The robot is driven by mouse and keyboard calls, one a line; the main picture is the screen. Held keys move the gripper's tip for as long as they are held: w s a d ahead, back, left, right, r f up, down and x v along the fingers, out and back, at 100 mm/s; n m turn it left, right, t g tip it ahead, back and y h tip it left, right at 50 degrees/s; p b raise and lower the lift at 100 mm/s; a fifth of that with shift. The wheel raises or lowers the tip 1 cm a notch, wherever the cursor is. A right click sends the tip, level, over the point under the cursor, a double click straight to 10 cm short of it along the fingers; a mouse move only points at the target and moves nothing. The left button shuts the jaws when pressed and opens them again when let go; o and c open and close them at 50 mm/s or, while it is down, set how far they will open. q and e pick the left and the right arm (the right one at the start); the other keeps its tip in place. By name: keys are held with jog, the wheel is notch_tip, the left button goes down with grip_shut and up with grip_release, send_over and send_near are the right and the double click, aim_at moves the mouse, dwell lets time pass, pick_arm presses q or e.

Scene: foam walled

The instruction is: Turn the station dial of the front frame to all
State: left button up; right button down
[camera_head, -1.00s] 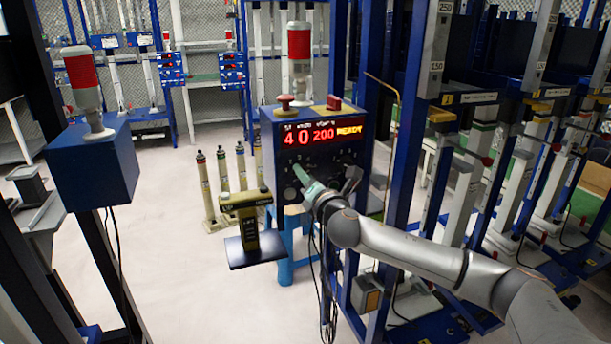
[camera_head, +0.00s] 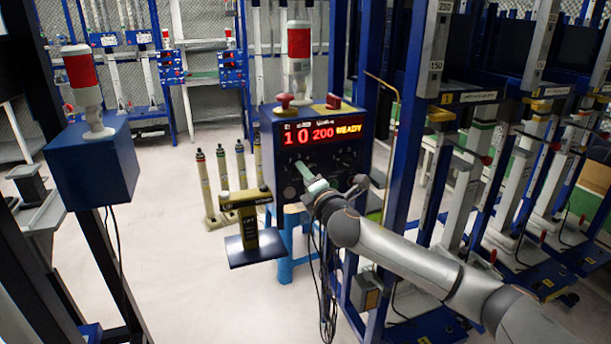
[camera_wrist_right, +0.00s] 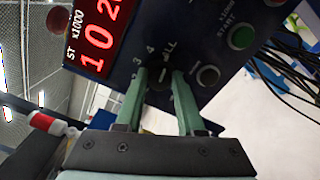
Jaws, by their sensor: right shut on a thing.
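The front frame's blue control box (camera_head: 265,150) stands at the middle of the head view. Its red display (camera_head: 322,132) reads 1, 0, 200 and READY; the digit under ST is 1. My right gripper (camera_head: 303,172) reaches the lower left of the panel. In the right wrist view my right gripper (camera_wrist_right: 159,82) has its green fingers on either side of the dark station dial (camera_wrist_right: 158,73) and is shut on it. The labels 3, 4 and ALL show around the dial. Its pointer is mostly hidden between the fingers. My left gripper is not in view.
A green START button (camera_wrist_right: 241,37) and a pale button (camera_wrist_right: 208,75) sit beside the dial. A red mushroom button (camera_head: 285,100) and red lamp (camera_head: 299,45) stand on the box. Black cables (camera_head: 325,290) hang below. A yellow-black stand (camera_head: 247,215) is just left.

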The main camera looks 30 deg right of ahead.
jog(key=c, duration=0.5)
grip_release()
jog(key=shift+b+v, duration=0.35)
jog(key=shift+v, duration=5.9)
jog(key=shift+d, duration=0.1)
